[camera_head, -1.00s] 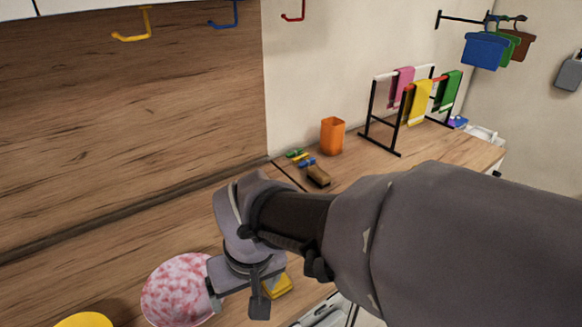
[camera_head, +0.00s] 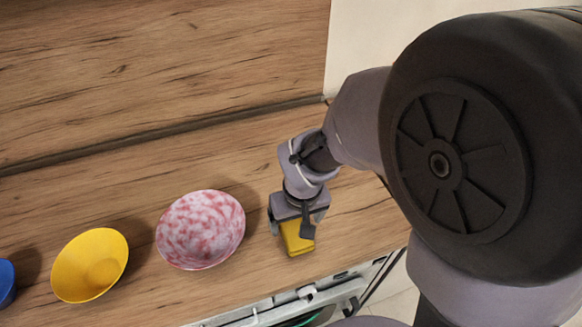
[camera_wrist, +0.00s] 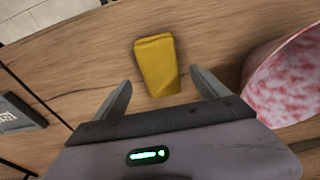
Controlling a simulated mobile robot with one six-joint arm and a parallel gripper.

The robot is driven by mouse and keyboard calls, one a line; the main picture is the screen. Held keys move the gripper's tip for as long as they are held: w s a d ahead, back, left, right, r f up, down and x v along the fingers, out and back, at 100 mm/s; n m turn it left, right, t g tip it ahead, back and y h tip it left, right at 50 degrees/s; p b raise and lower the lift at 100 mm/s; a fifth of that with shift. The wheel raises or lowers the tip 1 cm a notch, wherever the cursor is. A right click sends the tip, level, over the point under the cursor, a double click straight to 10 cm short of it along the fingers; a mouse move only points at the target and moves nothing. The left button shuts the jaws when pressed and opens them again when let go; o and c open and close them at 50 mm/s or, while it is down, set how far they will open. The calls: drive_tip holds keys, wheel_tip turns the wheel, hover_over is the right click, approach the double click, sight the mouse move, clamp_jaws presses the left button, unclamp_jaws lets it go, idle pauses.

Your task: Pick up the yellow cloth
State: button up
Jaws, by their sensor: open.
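The yellow cloth (camera_head: 297,239) is a small folded block on the wooden counter, near its front edge. It also shows in the wrist view (camera_wrist: 157,65), lying ahead of and partly between the fingers. My gripper (camera_head: 294,225) is above the cloth and covers part of it in the head view. In the wrist view my gripper (camera_wrist: 160,93) is open, one finger on each side of the cloth's near end, with gaps between. Nothing is held.
A red-and-white mottled bowl (camera_head: 201,230) stands close to the left of my gripper in the head view. A yellow bowl (camera_head: 90,265) and a blue bowl (camera_head: 6,281) stand farther left. An open dishwasher-like rack (camera_head: 305,302) lies below the counter edge.

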sight(295, 230)
wheel_tip(295, 230, down, 4)
drive_tip(key=shift+r+b, duration=0.1)
drive_tip(key=shift+b, duration=0.6)
drive_tip(key=shift+w+r, duration=0.1)
drive_tip(key=shift+r, duration=0.05)
drive_tip(key=c, duration=1.4)
drive_tip(key=shift+c, duration=0.2)
wheel_tip(295, 230, up, 4)
drive_tip(key=p, duration=0.3)
drive_tip(key=shift+r, duration=0.15)
drive_tip(key=s+a, duration=0.1)
drive_tip(key=s, duration=0.2)
drive_tip(key=s+a, duration=0.1)
drive_tip(key=s, duration=0.1)
drive_tip(key=s+a, duration=0.1)
drive_tip(key=s, duration=0.2)
drive_tip(key=shift+s+a+r, duration=0.1)
drive_tip(key=shift+s+r, duration=0.05)
drive_tip(key=shift+s, duration=0.2)
drive_tip(key=s+a+b, duration=0.2)
drive_tip(key=s+b, duration=0.3)
drive_tip(key=s, duration=0.1)
drive_tip(key=shift+s+r, duration=0.25)
drive_tip(key=shift+s, duration=0.05)
